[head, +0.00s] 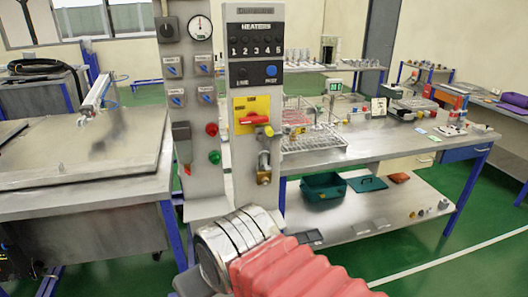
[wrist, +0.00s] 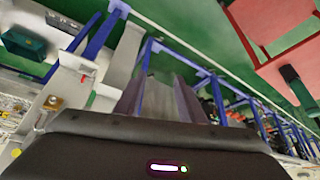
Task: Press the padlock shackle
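A small brass padlock body (head: 264,178) hangs low on the grey heater control column in the head view, below a yellow plate (head: 251,114) with a red switch handle (head: 252,119). A grey metal part, perhaps its shackle, shows just above the brass; the details are too small to tell. A brass piece that looks like the padlock also shows at the left of the wrist view (wrist: 54,102). My gripper (wrist: 160,80) points away from it, with its two dark fingers apart and nothing seen between them. In the head view my gripper is hidden.
A steel workbench (head: 360,140) with wire racks stands right of the column. Its lower shelf holds a green crate (head: 324,190). A second control panel (head: 187,90) adjoins the column, with a steel table (head: 80,150) to its left. Green floor is open at lower right.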

